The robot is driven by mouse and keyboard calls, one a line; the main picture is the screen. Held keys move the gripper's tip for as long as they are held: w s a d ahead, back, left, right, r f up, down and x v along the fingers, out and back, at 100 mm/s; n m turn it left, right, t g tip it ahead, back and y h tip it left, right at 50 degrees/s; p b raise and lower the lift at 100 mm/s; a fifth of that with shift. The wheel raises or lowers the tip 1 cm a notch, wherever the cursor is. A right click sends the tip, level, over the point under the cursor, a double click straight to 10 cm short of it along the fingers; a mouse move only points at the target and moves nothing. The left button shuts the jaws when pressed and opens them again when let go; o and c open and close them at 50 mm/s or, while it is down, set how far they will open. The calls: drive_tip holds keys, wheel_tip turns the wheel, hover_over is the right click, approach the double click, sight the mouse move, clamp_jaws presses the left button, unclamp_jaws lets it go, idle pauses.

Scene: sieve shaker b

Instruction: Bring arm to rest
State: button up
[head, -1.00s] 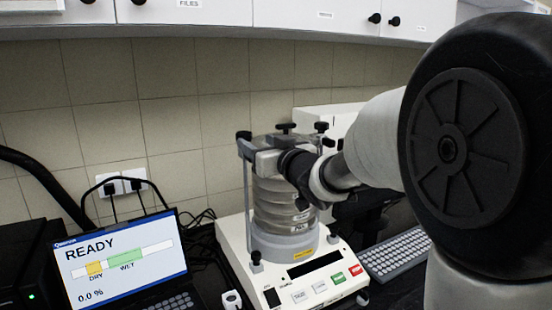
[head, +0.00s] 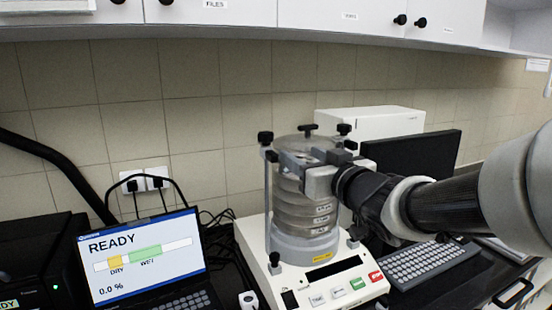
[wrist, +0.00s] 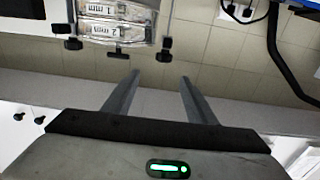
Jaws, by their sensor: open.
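My gripper (head: 318,172) shows in the head view in front of the top of the sieve stack (head: 300,222), hiding part of it. In the wrist view, my gripper (wrist: 160,78) has two grey fingers apart with nothing between them. The sieve stack also shows at the top of the wrist view (wrist: 115,12), clear of the fingertips. The stack stands upright on the white sieve shaker (head: 345,290), under a clamp with black knobs. My arm reaches in from the right edge of the head view.
A laptop (head: 140,255) reading READY and 0.0 % stands at the left. A keyboard (head: 425,265) and a dark monitor (head: 420,160) are at the right, with a white box (head: 375,122) behind. White wall cupboards (head: 260,15) hang above.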

drive_tip(key=s+d+f+m+g+h+p, duration=0.2)
drive_tip(key=s+d+f+m+g+h, duration=0.25)
drive_tip(key=s+d+h, duration=0.4)
drive_tip(key=s+a+f+g+y, duration=0.1)
drive_tip(key=s+f+g, duration=0.2)
drive_tip(key=s, duration=0.6)
drive_tip(key=s+f+g+y, duration=0.1)
drive_tip(key=s+f+g, duration=0.2)
drive_tip(key=s+f, duration=0.3)
drive_tip(key=s, duration=0.3)
drive_tip(key=shift+s+a, duration=0.3)
drive_tip(key=shift+a, duration=0.05)
drive_tip(key=shift+g, duration=0.25)
